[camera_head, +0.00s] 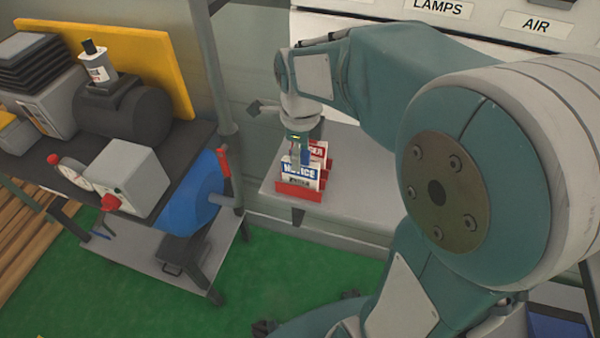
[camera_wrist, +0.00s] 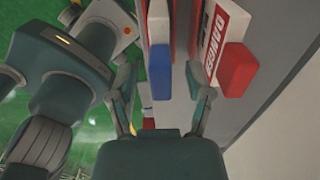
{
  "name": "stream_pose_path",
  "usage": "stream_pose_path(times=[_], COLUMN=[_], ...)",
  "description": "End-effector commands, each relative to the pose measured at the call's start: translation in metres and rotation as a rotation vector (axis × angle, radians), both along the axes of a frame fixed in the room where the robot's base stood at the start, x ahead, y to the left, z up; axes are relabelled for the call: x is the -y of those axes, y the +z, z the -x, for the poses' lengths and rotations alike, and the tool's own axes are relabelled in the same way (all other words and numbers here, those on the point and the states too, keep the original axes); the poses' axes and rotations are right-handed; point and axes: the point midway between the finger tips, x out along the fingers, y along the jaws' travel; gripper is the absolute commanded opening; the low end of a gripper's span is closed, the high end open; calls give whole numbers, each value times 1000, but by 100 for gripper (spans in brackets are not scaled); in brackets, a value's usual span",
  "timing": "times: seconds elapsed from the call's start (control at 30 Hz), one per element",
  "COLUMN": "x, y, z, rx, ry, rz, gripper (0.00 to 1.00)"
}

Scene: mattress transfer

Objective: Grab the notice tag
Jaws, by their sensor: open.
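The notice tag (camera_head: 290,172) is white with a blue band reading NOTICE. It stands upright in the front of a red holder (camera_head: 298,192) on a grey ledge. My gripper (camera_head: 301,152) is directly above it, pointing down. In the wrist view my gripper (camera_wrist: 163,92) is open, one finger on each side of a blue block (camera_wrist: 160,72), which appears to be the notice tag's top. The white tag edge (camera_wrist: 156,22) shows beyond it. Whether the fingers touch it cannot be told. The danger tag (camera_head: 318,149) stands just behind; its red block (camera_wrist: 238,70) is right of the right finger.
The grey ledge (camera_head: 355,185) has bare room right of the holder. Left stands a cart (camera_head: 155,255) with a blue tank (camera_head: 188,195) and a grey box with a red knob (camera_head: 128,178). A wall panel with LAMPS and AIR labels (camera_head: 480,20) is behind.

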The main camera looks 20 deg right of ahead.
Motion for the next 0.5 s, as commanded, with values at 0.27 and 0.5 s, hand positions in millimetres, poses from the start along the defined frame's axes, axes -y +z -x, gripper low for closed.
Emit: stream_pose_path(times=[0.27, 0.5], x=[0, 0], y=[-29, -29], z=[-1, -1], rx=[0, 0], ry=[0, 0], rz=[0, 0], gripper=[66, 43])
